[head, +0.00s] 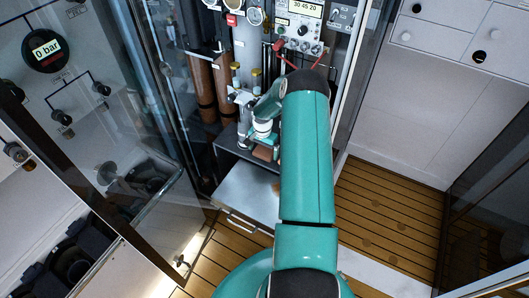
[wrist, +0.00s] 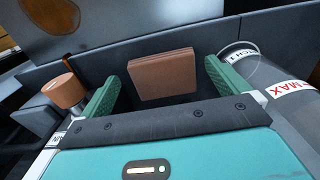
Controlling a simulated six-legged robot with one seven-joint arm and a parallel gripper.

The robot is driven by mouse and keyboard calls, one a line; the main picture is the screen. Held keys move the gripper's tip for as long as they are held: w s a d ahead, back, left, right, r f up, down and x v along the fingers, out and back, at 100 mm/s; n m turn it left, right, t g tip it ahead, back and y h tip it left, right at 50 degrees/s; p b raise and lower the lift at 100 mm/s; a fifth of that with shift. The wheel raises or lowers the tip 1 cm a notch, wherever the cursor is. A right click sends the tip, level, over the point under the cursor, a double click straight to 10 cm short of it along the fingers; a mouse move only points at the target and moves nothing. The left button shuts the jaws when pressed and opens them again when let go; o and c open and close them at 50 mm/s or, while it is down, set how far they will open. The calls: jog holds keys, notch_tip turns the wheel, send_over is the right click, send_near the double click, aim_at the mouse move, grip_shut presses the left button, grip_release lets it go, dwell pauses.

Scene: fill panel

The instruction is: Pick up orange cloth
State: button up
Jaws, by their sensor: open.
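The orange cloth (wrist: 160,74) is a folded, brownish-orange square in the wrist view. It lies against a dark grey wall, inside a dark recess. In the head view a small part of it (head: 263,153) shows just below my gripper (head: 260,134). My gripper (wrist: 161,72) is open in the wrist view, with one green finger on each side of the cloth. A gap shows between each finger and the cloth. I cannot tell how far the fingertips are above it.
A grey cylinder (wrist: 248,62) stands close by the right finger. An orange-brown capped post (wrist: 65,91) is near the left finger. A metal drawer top (head: 245,190) with a brown stain lies in front. Glass doors (head: 150,110) and a gauge panel (head: 300,25) surround the cabinet.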

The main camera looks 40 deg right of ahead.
jog(key=shift+f, duration=0.95)
jog(key=shift+w, duration=0.1)
jog(key=c, duration=0.9)
jog(key=shift+r, duration=0.15)
jog(key=shift+r, duration=0.6)
jog(key=s+a+r, duration=0.9)
jog(key=s+r, duration=0.1)
jog(key=r, duration=0.1)
jog(key=shift+s+a+r, duration=0.2)
jog(key=shift+s+r, duration=0.05)
jog(key=shift+r, duration=0.05)
